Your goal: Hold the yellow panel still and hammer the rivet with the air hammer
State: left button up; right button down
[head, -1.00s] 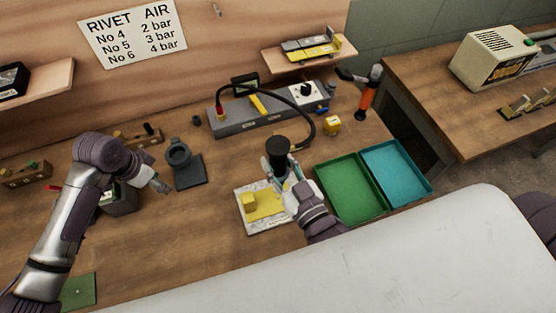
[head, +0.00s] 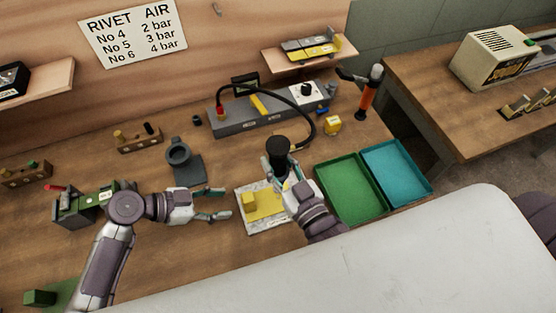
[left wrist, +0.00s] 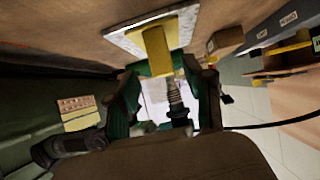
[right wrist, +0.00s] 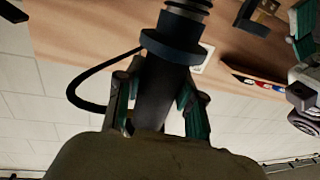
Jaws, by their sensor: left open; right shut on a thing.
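The yellow panel (head: 266,204) lies on a pale plate (head: 243,222) on the bench, with a yellow block (head: 249,200) at its left. My left gripper (head: 222,204) is open, just left of the plate, its fingers pointing at it. In the left wrist view yellow material (left wrist: 155,50) shows beyond the open fingers. My right gripper (head: 285,183) is shut on the air hammer (head: 277,149), held upright over the panel's right part. The dark hammer body (right wrist: 155,90) also fills the right wrist view. I cannot make out the rivet, nor whether the hammer tip touches.
A green tray (head: 343,218) and a blue tray (head: 431,189) stand to the right. A grey air unit (head: 235,124) with a black hose is behind. An orange-handled tool (head: 369,96) stands at the back right.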

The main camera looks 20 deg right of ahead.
aim_at(244, 202)
pick_arm(q)
jog(key=shift+x, duration=3.7)
jog(key=shift+r, duration=0.1)
jog(key=shift+c, duration=0.2)
jog(key=c, duration=0.8)
